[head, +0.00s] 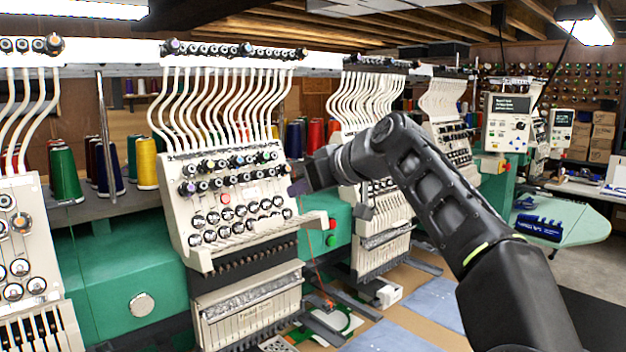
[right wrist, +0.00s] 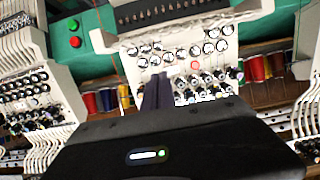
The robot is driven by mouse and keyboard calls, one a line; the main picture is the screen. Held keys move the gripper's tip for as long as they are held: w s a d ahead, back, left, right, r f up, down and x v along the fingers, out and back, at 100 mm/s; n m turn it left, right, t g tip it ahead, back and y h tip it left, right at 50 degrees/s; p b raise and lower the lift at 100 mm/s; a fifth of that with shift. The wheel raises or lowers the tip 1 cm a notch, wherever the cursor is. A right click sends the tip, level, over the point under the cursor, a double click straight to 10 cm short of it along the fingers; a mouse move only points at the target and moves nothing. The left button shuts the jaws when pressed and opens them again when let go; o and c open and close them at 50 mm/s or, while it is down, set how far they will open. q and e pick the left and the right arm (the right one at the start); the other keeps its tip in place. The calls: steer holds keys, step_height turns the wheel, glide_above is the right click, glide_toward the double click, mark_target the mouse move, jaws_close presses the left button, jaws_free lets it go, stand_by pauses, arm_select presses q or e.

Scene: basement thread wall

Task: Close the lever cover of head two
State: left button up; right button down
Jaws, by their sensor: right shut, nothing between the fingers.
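The middle embroidery head (head: 222,165), which I take for head two, has a panel of round knobs and dials. Its long beige cover (head: 264,239) sticks out like a raised shelf below the dials, above a dark row of levers (head: 240,267) that lies exposed. In the right wrist view, which looks upside down, the cover (right wrist: 185,26) crosses the top, with the dark lever slots (right wrist: 170,10) beyond it. My right gripper (head: 294,188) is at the head's right edge, above the cover's right end. Its fingers (right wrist: 157,90) are shut and empty, before the dials. My left gripper is out of view.
A green machine arm with red and green buttons (head: 331,232) stands right of the head. Another head (head: 380,225) is behind my right arm, and one (head: 30,250) is at the left edge. Thread cones (head: 147,164) stand behind. A thin orange thread (head: 313,262) hangs below the cover.

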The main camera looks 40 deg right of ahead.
mark_target(290, 223)
steer(key=x, duration=0.3)
steer(key=shift+w+f+p, duration=0.1)
steer(key=shift+w+p, duration=0.25)
steer(key=shift+p, duration=0.05)
steer(key=f, duration=0.2)
steer(key=s+f, duration=0.1)
steer(key=f, duration=0.1)
steer(key=shift+s, duration=0.1)
